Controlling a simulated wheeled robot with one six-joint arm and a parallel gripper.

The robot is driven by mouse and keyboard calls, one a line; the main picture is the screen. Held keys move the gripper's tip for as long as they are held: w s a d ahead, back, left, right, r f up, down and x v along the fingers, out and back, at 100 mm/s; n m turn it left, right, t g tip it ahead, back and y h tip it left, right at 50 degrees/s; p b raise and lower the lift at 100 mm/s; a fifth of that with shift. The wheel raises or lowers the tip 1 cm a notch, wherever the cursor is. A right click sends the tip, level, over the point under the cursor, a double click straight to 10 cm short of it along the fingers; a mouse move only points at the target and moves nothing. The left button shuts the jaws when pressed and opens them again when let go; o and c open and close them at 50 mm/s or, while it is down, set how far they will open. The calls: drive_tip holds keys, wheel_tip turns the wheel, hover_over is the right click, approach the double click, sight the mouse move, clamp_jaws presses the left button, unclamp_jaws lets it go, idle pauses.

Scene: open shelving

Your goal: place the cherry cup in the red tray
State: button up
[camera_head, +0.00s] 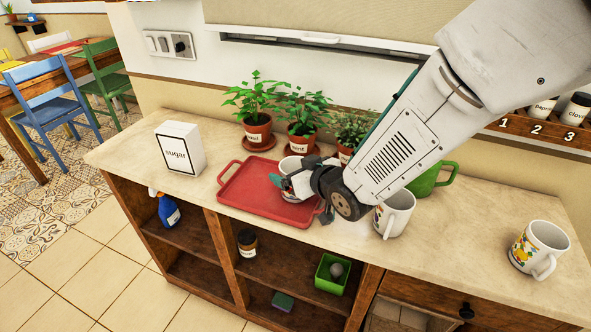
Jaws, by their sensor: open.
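The red tray (241,188) lies on the counter left of its middle. A white cup (291,164) stands on the tray's right part, partly hidden by my gripper. Its print is mostly covered, so I cannot tell for sure that it is the cherry cup. My gripper (302,196) is open, with its dark fingers close around or beside this cup. Whether they touch it I cannot tell. A second white cup (394,214) stands right of the tray, partly behind my arm. A third white cup (538,249) with a fruit print stands at the far right.
Potted herbs (258,134) line the wall behind the tray. A sugar box (179,148) stands to its left. A green vessel (432,180) is behind my arm. Shelves below hold a blue spray bottle (168,211), a jar (246,243) and a green bin (331,274).

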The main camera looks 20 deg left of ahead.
drive_tip(key=v, duration=1.2)
drive_tip(key=shift+r, duration=0.15)
drive_tip(key=w+d+r+m+h, duration=0.1)
drive_tip(key=d, duration=0.3)
drive_tip(key=w+d+r+m+h, duration=0.1)
drive_tip(key=d+h, duration=0.1)
drive_tip(key=d, duration=0.1)
drive_tip(key=w+d+r+m+h, duration=0.1)
drive_tip(key=d+h, duration=0.1)
drive_tip(key=d, duration=0.2)
drive_tip(key=shift+w+d+t, duration=0.15)
drive_tip(key=shift+d+t, duration=0.15)
drive_tip(key=s+d+r+m+g+h, duration=0.25)
drive_tip(key=s+d, duration=0.25)
drive_tip(key=d, duration=0.5)
drive_tip(key=s+d+r+m+g+h, duration=0.1)
drive_tip(key=s+d+r+m+h, duration=0.15)
drive_tip(key=s+d, duration=0.45)
drive_tip(key=s+d+r+m+g, duration=0.2)
drive_tip(key=s+d+g, duration=0.2)
drive_tip(key=s, duration=0.6)
drive_tip(key=d, duration=0.2)
drive_tip(key=shift+s+d+m+h, duration=0.35)
drive_tip(key=shift+s+m+h, duration=0.05)
